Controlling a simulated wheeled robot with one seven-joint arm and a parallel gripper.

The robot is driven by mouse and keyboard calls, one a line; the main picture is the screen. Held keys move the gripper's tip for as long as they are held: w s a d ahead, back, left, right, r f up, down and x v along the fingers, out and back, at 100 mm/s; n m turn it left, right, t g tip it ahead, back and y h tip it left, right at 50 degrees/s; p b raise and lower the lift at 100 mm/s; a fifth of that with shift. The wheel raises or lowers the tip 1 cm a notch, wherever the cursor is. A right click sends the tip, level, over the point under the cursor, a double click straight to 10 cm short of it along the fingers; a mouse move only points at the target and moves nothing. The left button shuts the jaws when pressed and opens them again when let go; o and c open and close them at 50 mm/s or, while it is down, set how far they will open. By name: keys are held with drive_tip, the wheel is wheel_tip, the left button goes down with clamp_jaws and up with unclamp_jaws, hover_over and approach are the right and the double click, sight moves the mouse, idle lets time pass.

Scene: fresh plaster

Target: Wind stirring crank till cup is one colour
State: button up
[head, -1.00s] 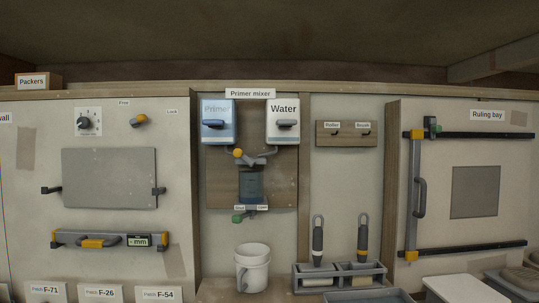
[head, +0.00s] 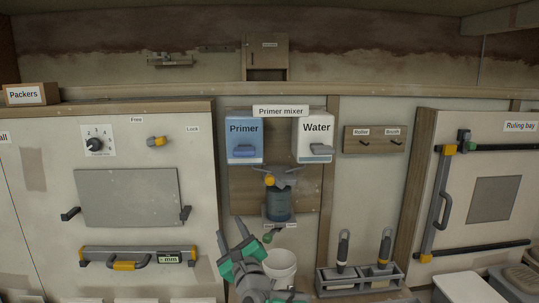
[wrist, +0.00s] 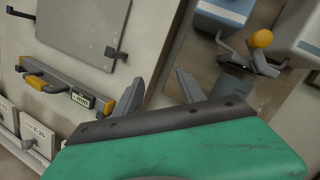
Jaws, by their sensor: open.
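The primer mixer hangs on a wooden board in the head view. Its clear cup (head: 278,206) holds bluish contents; I cannot tell whether they are one colour. The stirring crank with its yellow knob (head: 269,181) sits just above the cup, and the knob also shows at the upper right of the wrist view (wrist: 262,38). A green-handled valve (head: 268,237) is below the cup. My gripper (head: 232,240) is open and empty, low and to the left of the cup, apart from the crank. Its two fingers (wrist: 160,92) stand apart in the wrist view.
The Primer tank (head: 244,137) and Water tank (head: 314,139) hang above the crank. A white bucket (head: 281,266) stands below, partly behind my arm. A grey rack (head: 357,278) with two handled tools stands to the right. A digital level (head: 137,257) is on the left panel.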

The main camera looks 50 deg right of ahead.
sight(270, 184)
drive_tip(key=s+d+r+m+g+h+p, duration=0.2)
drive_tip(key=s+d+r+m+h, duration=0.45)
drive_tip(key=s+r+m, duration=0.25)
drive_tip(key=shift+t, duration=0.4)
drive_tip(key=p+x, duration=0.1)
drive_tip(key=x, duration=0.1)
drive_tip(key=p+x, duration=0.1)
drive_tip(key=x, duration=0.2)
drive_tip(key=p+x, duration=0.1)
drive_tip(key=x, duration=0.1)
drive_tip(key=shift+w+d+f, duration=0.2)
drive_tip(key=shift+d+f, duration=0.05)
drive_tip(key=shift+w+d, duration=0.2)
drive_tip(key=shift+d, duration=0.05)
clamp_jaws()
